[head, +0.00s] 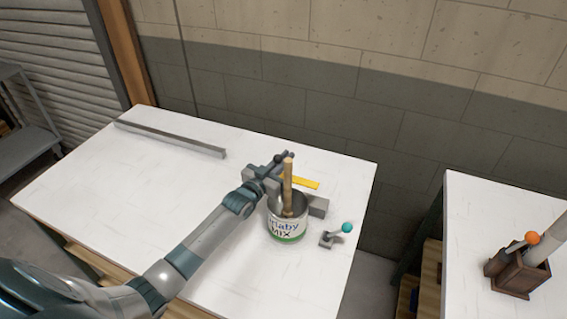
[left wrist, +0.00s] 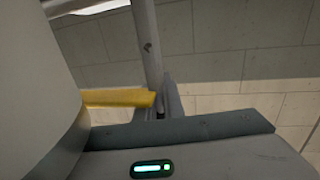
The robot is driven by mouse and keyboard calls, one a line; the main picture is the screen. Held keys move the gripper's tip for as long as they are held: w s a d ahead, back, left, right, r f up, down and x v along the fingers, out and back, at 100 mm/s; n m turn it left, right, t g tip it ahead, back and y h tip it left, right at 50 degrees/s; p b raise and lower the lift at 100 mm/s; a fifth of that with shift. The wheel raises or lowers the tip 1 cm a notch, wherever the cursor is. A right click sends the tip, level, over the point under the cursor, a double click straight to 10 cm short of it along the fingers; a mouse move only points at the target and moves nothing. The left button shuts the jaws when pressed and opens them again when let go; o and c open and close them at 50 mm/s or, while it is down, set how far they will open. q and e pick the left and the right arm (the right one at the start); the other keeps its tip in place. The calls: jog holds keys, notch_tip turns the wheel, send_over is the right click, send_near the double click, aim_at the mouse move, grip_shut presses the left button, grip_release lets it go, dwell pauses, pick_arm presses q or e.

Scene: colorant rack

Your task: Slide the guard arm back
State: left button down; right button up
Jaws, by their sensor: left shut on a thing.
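The guard arm, a flat yellow bar (head: 302,183), lies behind the can and wooden stick in the head view. It also shows in the left wrist view (left wrist: 118,97), its right end meeting the fingers. My left gripper (head: 272,169) is at the bar's left end, behind the can, and is shut on it; the contact itself is largely hidden. The white can (head: 287,228), labelled MIX, stands upright just in front, with a wooden stick (head: 288,185) rising from it. My right gripper is not in view.
A small lever with a teal knob (head: 347,228) stands right of the can. A long grey rail (head: 170,138) lies at the back left of the white table (head: 110,190). A second table at right holds a brown box (head: 517,275) and an orange-knobbed lever (head: 532,238).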

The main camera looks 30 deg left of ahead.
pick_arm(q)
jog(key=shift+w+a+r, duration=0.1)
jog(key=shift+w+r, duration=0.05)
jog(key=shift+r, duration=0.4)
jog(key=c, duration=1.8)
grip_release()
jog(key=shift+o, duration=0.2)
jog(key=shift+s+f, duration=0.2)
jog(key=shift+f, duration=0.1)
jog(key=s+a+b, duration=0.2)
jog(key=s+b, duration=0.2)
jog(key=s, duration=1.3)
jog(key=shift+s+a, duration=0.15)
